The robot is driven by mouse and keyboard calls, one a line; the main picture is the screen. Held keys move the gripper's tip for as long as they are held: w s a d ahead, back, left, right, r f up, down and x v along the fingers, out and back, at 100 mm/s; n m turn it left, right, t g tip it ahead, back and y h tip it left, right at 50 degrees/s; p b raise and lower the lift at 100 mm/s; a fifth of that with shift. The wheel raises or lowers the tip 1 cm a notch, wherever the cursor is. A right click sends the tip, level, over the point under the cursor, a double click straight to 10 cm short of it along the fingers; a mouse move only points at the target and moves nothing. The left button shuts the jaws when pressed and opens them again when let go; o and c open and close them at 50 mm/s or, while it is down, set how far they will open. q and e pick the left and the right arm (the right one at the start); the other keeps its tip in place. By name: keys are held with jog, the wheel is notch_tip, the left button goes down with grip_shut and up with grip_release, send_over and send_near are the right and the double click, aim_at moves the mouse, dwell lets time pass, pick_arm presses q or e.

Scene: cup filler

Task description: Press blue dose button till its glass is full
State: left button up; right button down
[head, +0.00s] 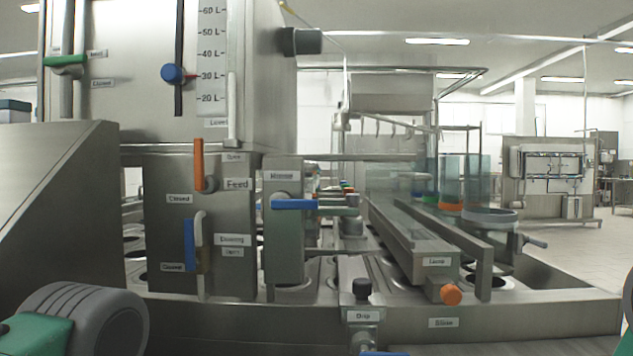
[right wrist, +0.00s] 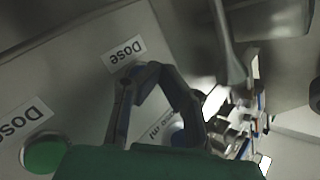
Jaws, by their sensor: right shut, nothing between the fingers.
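In the right wrist view, my right gripper (right wrist: 150,72) is shut and empty, its fingertips together in front of a grey metal panel (right wrist: 75,85). The tips are close to a "Dose" label (right wrist: 124,54) that appears upside down; I cannot tell whether they touch the panel. A small blue patch (right wrist: 178,138), perhaps the blue dose button, shows between the finger links and is mostly hidden by them. A green button (right wrist: 45,153) sits on the panel at lower left by another "Dose" label (right wrist: 22,118). The blue button's glass cannot be made out. My left gripper is out of view.
In the head view a steel filling machine fills the middle, with an orange Feed handle (head: 199,166), blue levers (head: 294,204), a blue knob (head: 172,73) and an orange knob (head: 451,294). Clear panes stand at right. Open floor (head: 580,235) lies beyond at right.

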jog(key=shift+w, duration=0.35)
jog(key=shift+s, duration=0.2)
jog(key=shift+s+p, duration=0.35)
jog(key=shift+s, duration=0.2)
jog(key=s+p, duration=0.2)
jog(key=s, duration=0.4)
jog(key=shift+d, duration=0.1)
dwell(0.4)
dwell(1.9)
